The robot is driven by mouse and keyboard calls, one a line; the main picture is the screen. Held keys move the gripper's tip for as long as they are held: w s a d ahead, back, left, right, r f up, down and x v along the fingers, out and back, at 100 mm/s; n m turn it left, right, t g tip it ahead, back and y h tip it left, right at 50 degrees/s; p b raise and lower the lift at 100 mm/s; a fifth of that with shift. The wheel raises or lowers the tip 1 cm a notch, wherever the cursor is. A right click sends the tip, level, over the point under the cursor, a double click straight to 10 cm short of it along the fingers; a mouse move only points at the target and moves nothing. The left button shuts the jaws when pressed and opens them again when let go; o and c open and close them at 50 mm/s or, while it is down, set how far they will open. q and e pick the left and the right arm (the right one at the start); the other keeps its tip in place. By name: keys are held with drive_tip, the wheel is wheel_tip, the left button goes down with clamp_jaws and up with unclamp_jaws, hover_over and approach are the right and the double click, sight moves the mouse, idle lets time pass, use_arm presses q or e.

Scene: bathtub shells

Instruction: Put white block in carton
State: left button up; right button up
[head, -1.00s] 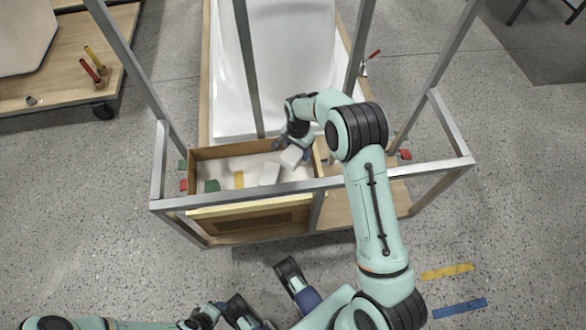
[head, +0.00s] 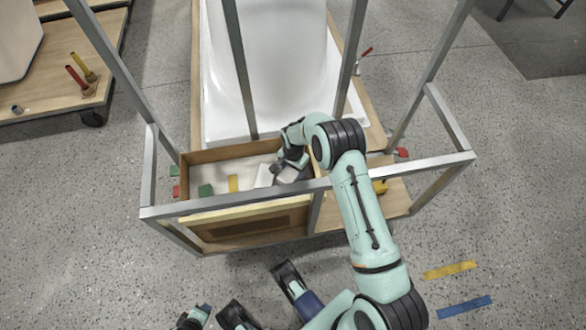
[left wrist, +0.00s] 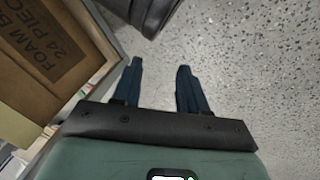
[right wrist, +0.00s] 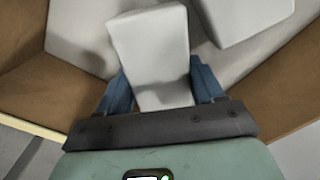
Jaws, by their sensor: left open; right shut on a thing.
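The open cardboard carton (head: 190,157) stands inside the metal frame, below the white tub shell. My right gripper (head: 281,167) is inside the carton's right part, shut on a white block (right wrist: 150,45). In the right wrist view the block is tilted between the fingers, above a pale surface, with carton walls on both sides. Another white block (right wrist: 240,15) lies close to it at the upper right. My left gripper (left wrist: 160,85) is open and empty over the speckled floor; the carton's printed side (left wrist: 45,60) shows at its left.
A green block (head: 205,190), a yellow block (head: 233,183) and a white block (head: 264,176) are in the carton. Grey frame bars (head: 240,70) rise around it. Red and yellow handled tools (head: 78,75) stand on a cart at left.

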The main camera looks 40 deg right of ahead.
use_arm(q)
drive_tip(key=shift+f, duration=0.1)
use_arm(e)
drive_tip(key=shift+f, duration=0.1)
drive_tip(key=o, duration=1)
use_arm(q)
drive_tip(key=shift+s, duration=0.1)
drive_tip(key=shift+g+h, duration=0.3)
drive_tip(key=shift+g, duration=0.3)
drive_tip(key=s+d+r+p, duration=0.1)
drive_tip(key=s, duration=0.1)
drive_tip(key=s+d+r+p, duration=0.1)
drive_tip(key=s+r, duration=0.1)
drive_tip(key=shift+d+p, duration=0.15)
drive_tip(key=shift+p, duration=0.2)
use_arm(e)
wheel_tip(320, 180, up, 12)
